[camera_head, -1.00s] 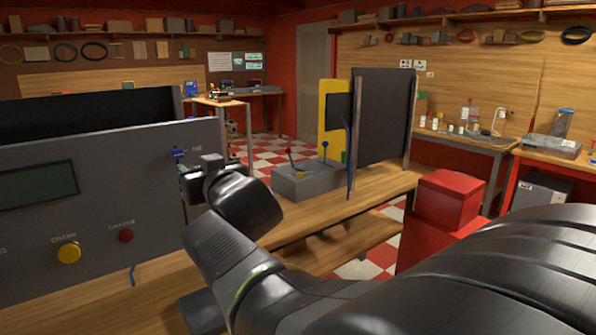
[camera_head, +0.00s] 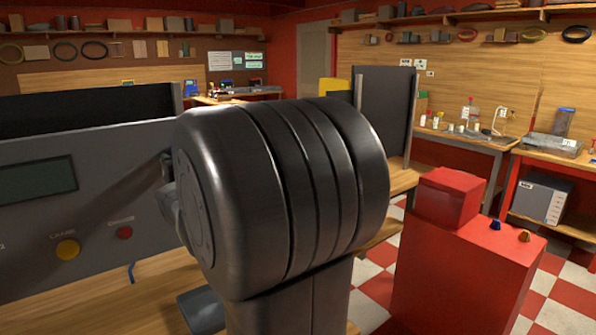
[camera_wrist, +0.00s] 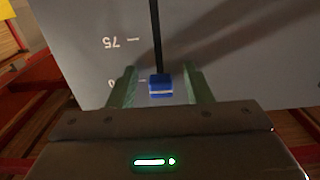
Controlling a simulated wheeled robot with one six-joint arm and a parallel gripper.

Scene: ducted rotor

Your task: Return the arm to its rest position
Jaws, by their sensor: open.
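My arm (camera_head: 290,190) fills the middle of the head view, with a large dark joint in front of the grey panel's right end. My gripper (camera_wrist: 159,72) shows in the wrist view with two green fingers apart and nothing held. A blue slider knob (camera_wrist: 160,86) on a dark slot shows between the fingers, in front of a grey face (camera_wrist: 220,50) marked 75. I cannot tell whether the fingers touch it. In the head view the gripper and the knob are hidden behind my arm.
A red cabinet (camera_head: 455,290) stands at right. A dark upright board (camera_head: 385,110) is behind my arm.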

